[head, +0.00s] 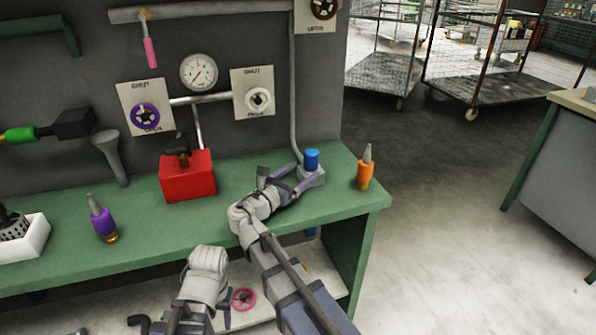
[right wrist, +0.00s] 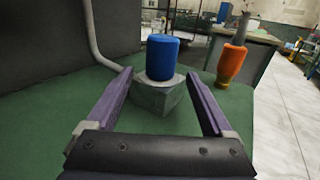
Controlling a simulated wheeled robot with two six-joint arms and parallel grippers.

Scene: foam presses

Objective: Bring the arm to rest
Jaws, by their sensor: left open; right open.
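My right gripper (head: 290,174) is open over the right end of the green bench (head: 336,208). In the right wrist view its two purple fingers (right wrist: 159,74) stand wide apart. A blue cylindrical button (head: 312,159) on a grey block (head: 313,177) lies ahead between the finger lines. The button (right wrist: 162,57) and block (right wrist: 158,96) look ungripped; I cannot tell whether a finger touches the block. My left arm shows at the bottom of the head view, in front of the bench, with no left fingers clearly visible.
An orange bottle (head: 365,172) stands right of the block. A red box (head: 188,177), a purple bottle (head: 102,222) and a white tray (head: 28,240) stand further left. A gauge (head: 199,72) and valve panels are on the wall behind.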

